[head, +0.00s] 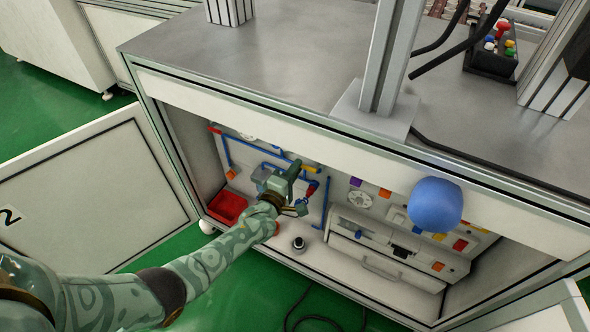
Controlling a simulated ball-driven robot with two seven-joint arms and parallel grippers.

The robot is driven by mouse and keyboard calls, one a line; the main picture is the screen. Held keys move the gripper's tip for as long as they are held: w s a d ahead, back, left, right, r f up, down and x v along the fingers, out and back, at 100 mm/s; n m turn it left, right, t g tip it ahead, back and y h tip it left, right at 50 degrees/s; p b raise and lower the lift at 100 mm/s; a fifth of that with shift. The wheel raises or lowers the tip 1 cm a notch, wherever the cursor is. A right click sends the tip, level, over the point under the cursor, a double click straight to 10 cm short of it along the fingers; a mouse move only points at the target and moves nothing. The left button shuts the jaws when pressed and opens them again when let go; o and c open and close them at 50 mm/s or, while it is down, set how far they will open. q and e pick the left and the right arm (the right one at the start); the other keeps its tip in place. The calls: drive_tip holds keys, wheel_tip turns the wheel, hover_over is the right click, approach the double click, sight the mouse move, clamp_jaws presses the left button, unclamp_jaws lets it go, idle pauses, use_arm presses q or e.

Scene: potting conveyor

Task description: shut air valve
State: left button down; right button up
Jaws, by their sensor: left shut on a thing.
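The air valve shows as a small red handle (312,188) on the blue air piping inside the open cabinet. My left gripper (301,203) reaches into the cabinet from the left and is shut at the valve's red handle. Its wrist and jaws hide most of the valve, so I cannot tell the handle's exact angle. My right gripper is not in view.
A red bin (227,207) stands at the cabinet's left. A small dark knob (298,244) sits on the cabinet floor. A blue rounded thing (435,203) is in front of the cabinet's upper edge. An open door (90,190) stands at left.

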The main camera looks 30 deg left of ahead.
use_arm(q)
drive_tip(key=c, duration=1.4)
unclamp_jaws()
drive_tip(key=shift+f, duration=0.1)
drive_tip(key=shift+c, duration=0.2)
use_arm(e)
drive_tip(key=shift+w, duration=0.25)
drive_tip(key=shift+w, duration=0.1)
